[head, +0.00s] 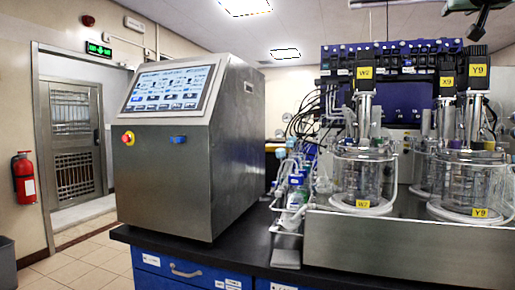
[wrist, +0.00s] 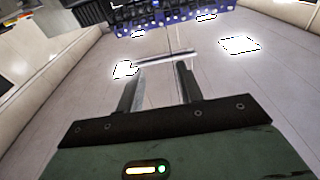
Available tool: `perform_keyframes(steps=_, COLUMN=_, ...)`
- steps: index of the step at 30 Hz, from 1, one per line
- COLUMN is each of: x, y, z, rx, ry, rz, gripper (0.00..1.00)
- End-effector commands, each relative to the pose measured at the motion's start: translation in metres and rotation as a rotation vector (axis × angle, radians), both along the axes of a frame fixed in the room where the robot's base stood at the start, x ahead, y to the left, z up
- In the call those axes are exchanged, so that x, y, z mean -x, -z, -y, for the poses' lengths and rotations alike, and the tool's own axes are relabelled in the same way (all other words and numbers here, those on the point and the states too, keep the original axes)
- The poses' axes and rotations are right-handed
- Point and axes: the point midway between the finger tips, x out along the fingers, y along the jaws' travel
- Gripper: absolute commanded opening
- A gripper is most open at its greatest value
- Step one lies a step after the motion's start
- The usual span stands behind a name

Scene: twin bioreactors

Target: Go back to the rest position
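My gripper (wrist: 161,72) shows in the wrist view with its two fingers apart and nothing held between them. Ceiling and lights lie behind the fingers, so it is up in the air and clear of the bench. A dark green and black part of my arm end (head: 481,18) shows at the top right edge of the head view, above the bioreactors.
A steel control cabinet with a lit screen (head: 170,88) stands on the black bench (head: 250,258). Small bottles (head: 296,192) and tubing crowd the space beside the vessels. A blue rack (head: 400,60) rises behind. Open floor (head: 75,268), a door (head: 75,140) and a fire extinguisher (head: 24,178) are left.

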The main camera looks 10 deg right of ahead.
Motion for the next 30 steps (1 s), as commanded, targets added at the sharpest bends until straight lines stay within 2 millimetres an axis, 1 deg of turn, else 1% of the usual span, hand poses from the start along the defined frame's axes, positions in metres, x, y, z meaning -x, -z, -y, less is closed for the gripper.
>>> perform_keyframes(steps=11, x=-0.032, y=0.040, z=-0.031, rx=-0.056, ry=-0.087, rz=-0.082, gripper=0.36)
perform_keyframes(steps=14, x=-0.045, y=0.057, z=-0.046, rx=-0.078, ry=-0.124, rz=-0.118, gripper=0.36)
perform_keyframes(steps=17, x=-0.058, y=0.078, z=-0.065, rx=-0.102, ry=-0.169, rz=-0.165, gripper=0.36)
perform_keyframes(steps=20, x=-0.072, y=0.104, z=-0.091, rx=-0.130, ry=-0.224, rz=-0.222, gripper=0.36)
perform_keyframes(steps=23, x=-0.085, y=0.138, z=-0.124, rx=-0.163, ry=-0.291, rz=-0.299, gripper=0.36)
perform_keyframes(steps=26, x=-0.096, y=0.183, z=-0.172, rx=-0.196, ry=-0.378, rz=-0.404, gripper=0.36)
perform_keyframes(steps=27, x=-0.097, y=0.203, z=-0.194, rx=-0.209, ry=-0.417, rz=-0.455, gripper=0.36)
perform_keyframes(steps=29, x=-0.097, y=0.233, z=-0.227, rx=-0.227, ry=-0.474, rz=-0.529, gripper=0.36)
perform_keyframes(steps=30, x=-0.094, y=0.253, z=-0.248, rx=-0.236, ry=-0.510, rz=-0.582, gripper=0.36)
